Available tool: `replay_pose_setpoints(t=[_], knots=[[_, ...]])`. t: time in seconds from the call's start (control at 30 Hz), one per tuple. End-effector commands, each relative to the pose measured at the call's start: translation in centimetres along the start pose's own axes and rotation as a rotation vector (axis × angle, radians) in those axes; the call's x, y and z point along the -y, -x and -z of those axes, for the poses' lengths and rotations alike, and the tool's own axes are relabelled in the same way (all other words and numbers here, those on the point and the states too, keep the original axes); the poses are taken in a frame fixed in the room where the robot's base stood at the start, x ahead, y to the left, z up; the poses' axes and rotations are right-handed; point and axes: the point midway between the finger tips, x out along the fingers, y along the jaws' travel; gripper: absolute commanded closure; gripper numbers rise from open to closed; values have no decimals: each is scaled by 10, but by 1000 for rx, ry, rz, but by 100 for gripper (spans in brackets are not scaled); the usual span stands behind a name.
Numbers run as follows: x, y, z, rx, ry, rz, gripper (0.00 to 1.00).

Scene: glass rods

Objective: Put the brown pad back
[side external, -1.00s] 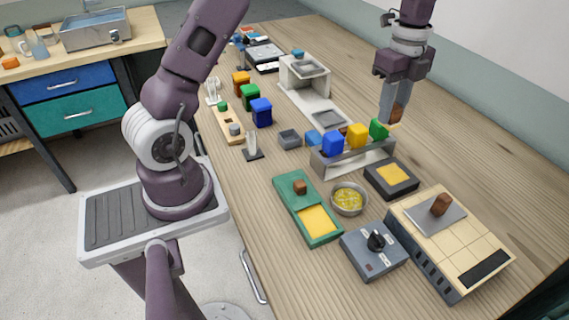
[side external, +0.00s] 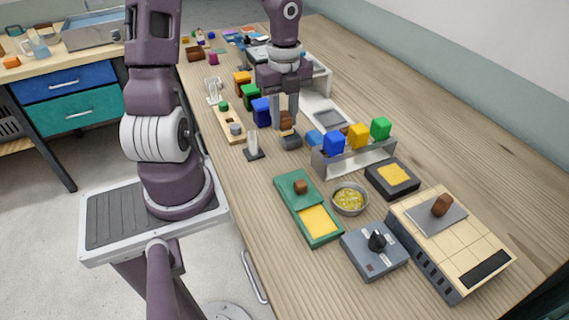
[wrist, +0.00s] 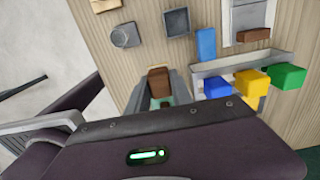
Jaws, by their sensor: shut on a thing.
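My gripper (side external: 287,122) is shut on a brown pad (side external: 286,119) and holds it above the table, close to a small grey open box. The pad's brown block also shows between the fingers in the wrist view (wrist: 159,80). The grey box (side external: 291,143) sits just below the gripper in the side view and looks empty in the wrist view (wrist: 177,22). Another brown block (wrist: 252,35) lies by a pale tray, behind the rack of coloured blocks.
A grey rack (side external: 352,163) has blue, yellow and green blocks on top. A green tray (side external: 293,184), a metal bowl (side external: 349,211) and a dark box with a yellow pad (side external: 393,178) stand in front. A dark blue block (side external: 261,111) is close on the left.

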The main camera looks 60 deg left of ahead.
Motion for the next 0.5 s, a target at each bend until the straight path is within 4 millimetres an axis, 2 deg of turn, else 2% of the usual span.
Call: replay_pose_setpoints(t=[0.07, 0.2, 0.5], knots=[[1, -8, 1, -3, -2, 1, 100], [0, -40, 2, -7, -3, -2, 100], [1, -97, 2, -3, -2, 0, 100]])
